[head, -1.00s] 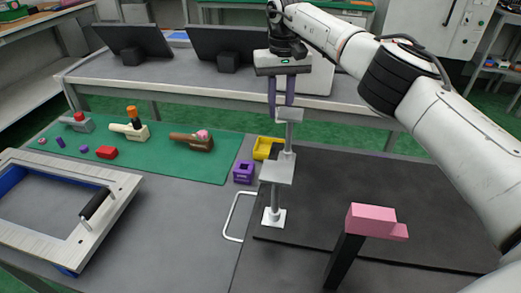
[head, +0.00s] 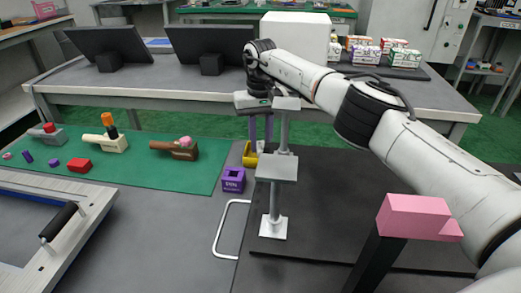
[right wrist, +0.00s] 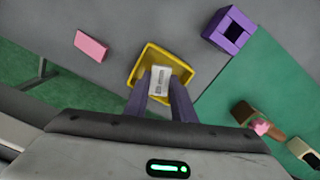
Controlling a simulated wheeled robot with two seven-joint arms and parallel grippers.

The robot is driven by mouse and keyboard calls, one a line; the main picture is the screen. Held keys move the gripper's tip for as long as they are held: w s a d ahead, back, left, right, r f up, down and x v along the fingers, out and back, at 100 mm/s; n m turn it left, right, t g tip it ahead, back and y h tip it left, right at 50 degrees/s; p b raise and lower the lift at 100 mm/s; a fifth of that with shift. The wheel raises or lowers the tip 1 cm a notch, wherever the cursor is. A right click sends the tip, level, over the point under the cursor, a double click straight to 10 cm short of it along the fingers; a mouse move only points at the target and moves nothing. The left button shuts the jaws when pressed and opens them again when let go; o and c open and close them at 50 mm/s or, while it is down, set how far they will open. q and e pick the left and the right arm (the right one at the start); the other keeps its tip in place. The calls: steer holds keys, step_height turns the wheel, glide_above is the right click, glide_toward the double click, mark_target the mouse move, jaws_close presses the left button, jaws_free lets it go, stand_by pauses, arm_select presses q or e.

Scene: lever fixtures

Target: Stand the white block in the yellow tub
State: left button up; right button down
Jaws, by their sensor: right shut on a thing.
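The yellow tub (head: 248,157) stands on the grey table behind the grey stepped stand, which hides part of it. In the right wrist view the tub (right wrist: 149,57) is open towards the camera. My right gripper (head: 261,138) points down at the tub, partly hidden by the stand. Its purple fingers are shut on the white block (right wrist: 160,80), which shows a printed face. The block appears within the tub's outline; I cannot tell whether it touches the floor of the tub. My left gripper is not in view.
The grey stand (head: 277,170) rises close in front of my right gripper. A purple holder (head: 233,180) is beside the tub. A green mat (head: 130,172) with several lever fixtures lies to the left. A pink block (head: 415,215) tops a dark post at front right.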

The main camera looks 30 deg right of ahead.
step_height(320, 180, down, 2)
steer(key=shift+f, duration=0.2)
steer(key=shift+r, duration=0.1)
steer(key=shift+f, duration=0.25)
steer(key=c, duration=1.5)
jaws_free()
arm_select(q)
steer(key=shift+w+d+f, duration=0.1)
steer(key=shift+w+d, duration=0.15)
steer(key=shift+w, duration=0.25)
arm_select(e)
steer(key=shift+r, duration=0.1)
